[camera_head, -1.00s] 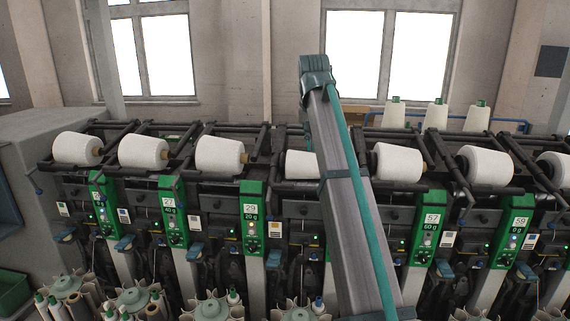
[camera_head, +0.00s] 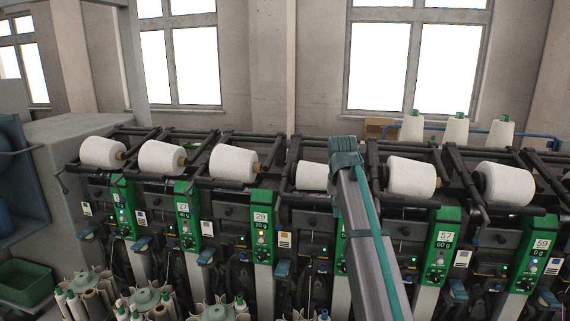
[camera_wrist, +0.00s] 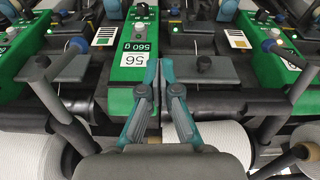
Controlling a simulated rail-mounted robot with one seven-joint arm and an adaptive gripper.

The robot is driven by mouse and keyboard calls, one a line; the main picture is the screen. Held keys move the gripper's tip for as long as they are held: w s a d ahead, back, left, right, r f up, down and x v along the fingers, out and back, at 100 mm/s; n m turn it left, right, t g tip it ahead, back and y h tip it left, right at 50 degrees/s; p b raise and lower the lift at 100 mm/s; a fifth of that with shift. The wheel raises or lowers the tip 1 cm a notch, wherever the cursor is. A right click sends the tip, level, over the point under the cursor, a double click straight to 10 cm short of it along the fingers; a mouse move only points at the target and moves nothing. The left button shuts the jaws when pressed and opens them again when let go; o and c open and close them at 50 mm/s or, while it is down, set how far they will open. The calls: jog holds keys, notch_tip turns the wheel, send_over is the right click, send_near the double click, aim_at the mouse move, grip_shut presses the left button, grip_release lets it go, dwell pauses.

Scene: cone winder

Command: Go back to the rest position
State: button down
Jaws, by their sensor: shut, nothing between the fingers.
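My gripper (camera_wrist: 160,68) shows in the wrist view with its two teal fingers drawn together at the tips and nothing between them. I cannot tell the exact gap to the panel. In the head view my grey and teal arm (camera_head: 368,235) rises in front of the winding machine, right of the middle. My gripper cannot be made out in that view.
White yarn cones (camera_head: 235,163) lie in a row along the machine, between dark cradle arms. One cone (camera_head: 312,176) is partly behind my arm. Several upright cones (camera_head: 455,131) stand at the back right. A green bin (camera_head: 25,283) is at the lower left.

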jog(key=s+f+g, duration=0.1)
jog(key=s+f, duration=0.4)
jog(key=f, duration=0.6)
jog(key=s+f+n, duration=0.1)
jog(key=s+f, duration=0.3)
jog(key=f, duration=0.7)
jog(key=s+f+g, duration=0.1)
jog(key=s+f, duration=0.4)
jog(key=f, duration=0.6)
jog(key=s+f+g+b, duration=0.7)
jog(key=s+f+b, duration=0.3)
jog(key=s+f, duration=3.3)
jog(key=shift+s+d+n+g+y, duration=0.3)
jog(key=shift+s+n, duration=0.1)
jog(key=shift+s, duration=0.5)
